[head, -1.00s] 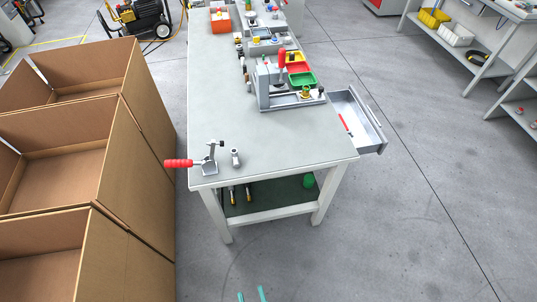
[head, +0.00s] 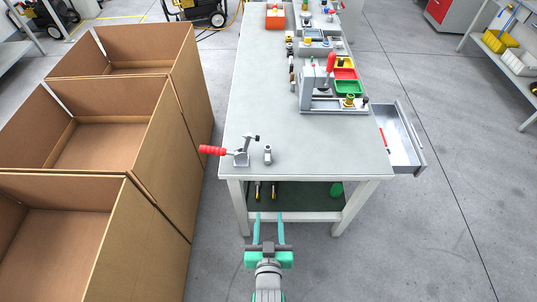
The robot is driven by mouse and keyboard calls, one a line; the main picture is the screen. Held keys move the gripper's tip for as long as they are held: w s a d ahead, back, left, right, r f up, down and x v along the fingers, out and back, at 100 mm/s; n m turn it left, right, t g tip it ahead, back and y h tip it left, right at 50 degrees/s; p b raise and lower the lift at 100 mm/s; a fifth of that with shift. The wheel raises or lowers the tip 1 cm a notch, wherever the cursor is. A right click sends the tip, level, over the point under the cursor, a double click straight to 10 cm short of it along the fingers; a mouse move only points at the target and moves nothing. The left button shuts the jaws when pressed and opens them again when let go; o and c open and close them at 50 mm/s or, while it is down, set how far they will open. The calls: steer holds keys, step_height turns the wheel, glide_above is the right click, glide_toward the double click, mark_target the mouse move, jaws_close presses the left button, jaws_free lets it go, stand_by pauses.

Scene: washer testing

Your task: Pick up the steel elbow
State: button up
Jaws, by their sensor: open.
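A small grey metal fitting, apparently the steel elbow (head: 267,154), stands on the near end of the grey workbench (head: 292,150). It is just right of a toggle clamp (head: 241,155) with a red handle, with a small gap between them. My gripper (head: 268,217) has teal fingers and is in the lower middle of the head view. Its fingers are apart with nothing between them. It is in front of the bench's near edge, short of the fitting and apart from it.
Open cardboard boxes (head: 150,165) stand left of the bench. A drawer (head: 402,140) sticks out on its right side. A test fixture (head: 318,90) with a red-handled lever and coloured bins (head: 347,88) stand farther back. The bench top around the fitting is mostly clear.

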glide_toward(268, 152)
steer(key=shift+g, duration=0.3)
steer(key=x, duration=0.4)
steer(key=shift+w+d+r, duration=0.1)
steer(key=shift+w+d, duration=0.05)
steer(key=shift+w, duration=0.2)
steer(key=shift+a+x, duration=0.2)
steer(key=shift+x, duration=2.55)
jaws_close()
